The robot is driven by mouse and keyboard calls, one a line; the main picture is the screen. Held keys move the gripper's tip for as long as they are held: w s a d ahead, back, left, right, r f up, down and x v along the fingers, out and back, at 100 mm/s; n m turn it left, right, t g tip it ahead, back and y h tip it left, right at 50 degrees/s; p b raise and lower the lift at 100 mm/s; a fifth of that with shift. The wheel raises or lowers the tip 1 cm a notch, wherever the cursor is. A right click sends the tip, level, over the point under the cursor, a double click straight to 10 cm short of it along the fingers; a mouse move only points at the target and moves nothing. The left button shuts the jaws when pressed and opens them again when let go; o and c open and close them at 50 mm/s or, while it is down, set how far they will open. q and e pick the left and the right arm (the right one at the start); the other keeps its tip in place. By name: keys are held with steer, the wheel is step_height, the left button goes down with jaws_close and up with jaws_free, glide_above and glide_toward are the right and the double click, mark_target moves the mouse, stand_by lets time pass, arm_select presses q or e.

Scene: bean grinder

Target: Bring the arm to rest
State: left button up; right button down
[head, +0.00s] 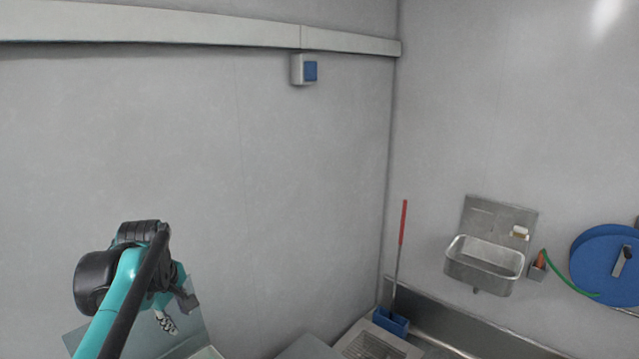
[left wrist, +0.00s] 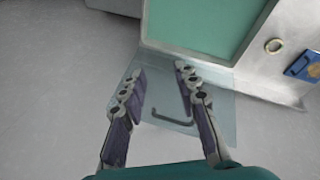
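My left arm comes in at the lower left of the head view, with a teal and black wrist. My left gripper (head: 166,322) shows small there, below the wrist, near the grey wall. In the left wrist view the two fingers of the left gripper (left wrist: 162,80) stand apart with nothing between them. Behind them are a clear panel (left wrist: 240,118) and a dark curved handle (left wrist: 172,120); I see no contact with either. My right gripper is in neither view.
A steel sink (head: 485,265) hangs on the right wall beside a blue hose reel (head: 605,265). A red-handled tool (head: 403,222) stands in the corner in a blue holder (head: 390,321).

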arm_select(q)
steer(key=s+d+f+m+t+b, duration=0.1)
steer(key=s+d+f+m, duration=0.3)
steer(key=f, duration=0.4)
steer(key=s+d+f+m+t+b, duration=0.1)
steer(key=s+d+f+m+b, duration=0.3)
steer(key=s+f, duration=0.3)
steer(key=s+d+f+m+t+h+b, duration=0.1)
steer(key=s+d+f+m+b, duration=0.2)
steer(key=s+f+m, duration=0.3)
step_height(320, 180, down, 3)
steer(key=shift+s+d+r+m+t, duration=0.15)
steer(key=shift+s+d+m+t, duration=0.15)
steer(key=shift+s+d, duration=0.55)
